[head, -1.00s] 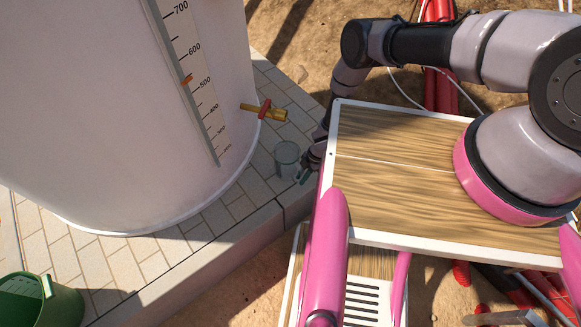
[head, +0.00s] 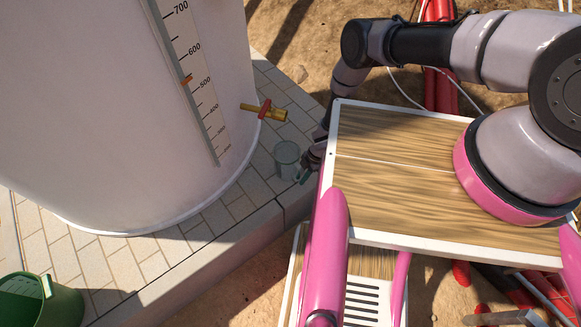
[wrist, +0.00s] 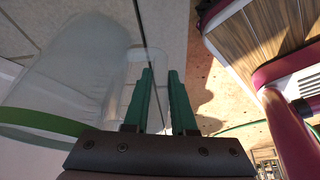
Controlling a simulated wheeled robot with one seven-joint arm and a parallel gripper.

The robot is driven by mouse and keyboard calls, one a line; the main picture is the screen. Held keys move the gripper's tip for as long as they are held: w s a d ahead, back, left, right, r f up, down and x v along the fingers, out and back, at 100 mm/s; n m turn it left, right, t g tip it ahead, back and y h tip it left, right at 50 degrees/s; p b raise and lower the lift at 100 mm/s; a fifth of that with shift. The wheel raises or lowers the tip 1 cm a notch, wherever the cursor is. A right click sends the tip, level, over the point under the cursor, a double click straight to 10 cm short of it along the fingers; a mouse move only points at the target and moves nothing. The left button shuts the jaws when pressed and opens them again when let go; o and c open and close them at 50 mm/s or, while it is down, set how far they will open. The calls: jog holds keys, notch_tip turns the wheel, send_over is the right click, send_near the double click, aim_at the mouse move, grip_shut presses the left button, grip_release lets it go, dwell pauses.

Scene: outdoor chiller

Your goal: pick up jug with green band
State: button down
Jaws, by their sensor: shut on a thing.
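The jug (head: 286,158) is a small clear vessel beside the paved ledge's edge, below the brass tap. In the wrist view the translucent jug (wrist: 75,75) lies across the left side, with its green band (wrist: 45,118) near the lower left. My gripper (head: 303,176) is at the jug's right side, partly hidden by my arm. In the wrist view its two green fingers (wrist: 163,90) are close together at the jug's handle side and shut on it. The exact contact on the handle is hard to see. I cannot tell whether the jug's base touches the paving.
A large white tank (head: 110,110) with a level scale stands at the left. Its brass tap (head: 265,112) with a red lever juts out just above the jug. A green bucket (head: 40,300) is at the lower left. Bare paving (head: 150,265) lies between.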

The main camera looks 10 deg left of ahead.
aim_at(295, 172)
jog(key=shift+r, duration=0.1)
dwell(0.4)
notch_tip(295, 172, up, 9)
jog(key=shift+f, duration=0.1)
jog(key=shift+a+r, duration=0.1)
jog(key=shift+r, duration=0.25)
jog(key=shift+a+r+m, duration=0.2)
jog(key=shift+a+m, duration=0.05)
jog(key=shift+m, duration=0.15)
jog(key=shift+w+a+r+m+t+y, duration=0.1)
jog(key=shift+w+a+m+t+y, duration=0.25)
jog(key=shift+a+m, duration=0.4)
jog(key=shift+w+a+m+t, duration=0.35)
jog(key=shift+w+m, duration=0.1)
jog(key=shift+m, duration=0.4)
jog(key=shift+w+a, duration=0.1)
notch_tip(295, 172, down, 10)
jog(key=shift+w+a, duration=0.1)
